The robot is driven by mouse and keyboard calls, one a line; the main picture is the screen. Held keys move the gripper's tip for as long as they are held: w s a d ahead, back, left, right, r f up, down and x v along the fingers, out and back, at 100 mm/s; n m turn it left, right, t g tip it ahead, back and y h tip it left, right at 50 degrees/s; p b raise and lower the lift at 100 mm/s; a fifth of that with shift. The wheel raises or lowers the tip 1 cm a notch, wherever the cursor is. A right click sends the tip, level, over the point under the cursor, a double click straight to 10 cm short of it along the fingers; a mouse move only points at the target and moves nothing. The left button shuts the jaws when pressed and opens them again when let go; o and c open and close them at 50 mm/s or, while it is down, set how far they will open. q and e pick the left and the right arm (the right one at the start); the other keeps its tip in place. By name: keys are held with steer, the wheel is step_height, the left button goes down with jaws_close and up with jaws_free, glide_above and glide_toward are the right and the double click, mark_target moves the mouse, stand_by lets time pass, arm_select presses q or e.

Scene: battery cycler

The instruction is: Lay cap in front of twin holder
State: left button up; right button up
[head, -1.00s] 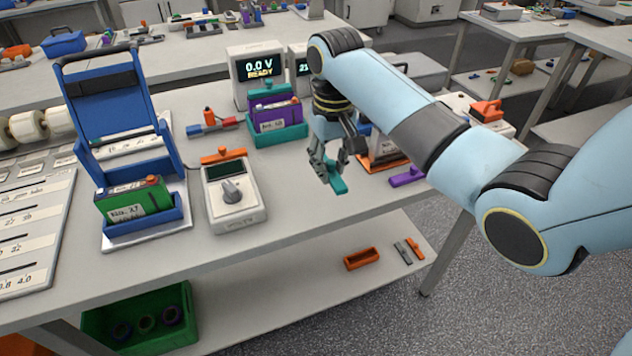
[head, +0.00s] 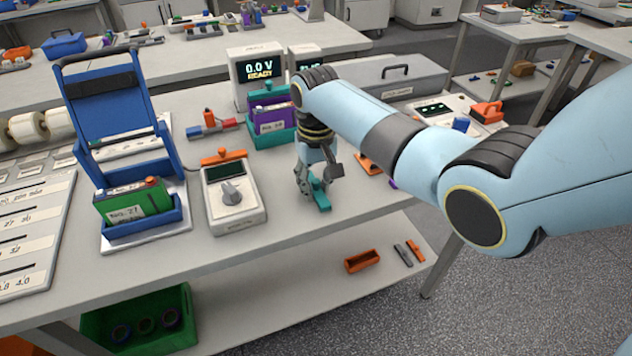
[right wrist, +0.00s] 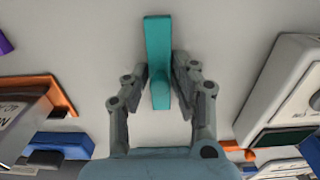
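The teal cap (head: 321,198) is a long narrow bar at the front part of the table, right of the white meter. It also shows in the right wrist view (right wrist: 158,40), between the fingers. My right gripper (head: 314,186) is shut on the cap; its fingers (right wrist: 161,78) lie along both sides. I cannot tell whether the cap touches the table. A teal holder (head: 284,137) with a purple pack stands behind and left of the gripper; its right side is partly hidden by my arm. I cannot tell if it is the twin holder. My left gripper is not in view.
The white meter (head: 233,204) with a knob stands left of the cap. An orange tray (right wrist: 62,97) with a pack sits on the other side, mostly behind my arm in the head view. A purple cap (right wrist: 5,44) lies nearby. The table around the teal cap is bare.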

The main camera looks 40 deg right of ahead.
mark_target(316, 181)
steer(key=o, duration=0.3)
steer(key=shift+r, duration=0.1)
step_height(316, 181, up, 12)
steer(key=shift+r, duration=0.1)
stand_by(0.3)
stand_by(0.4)
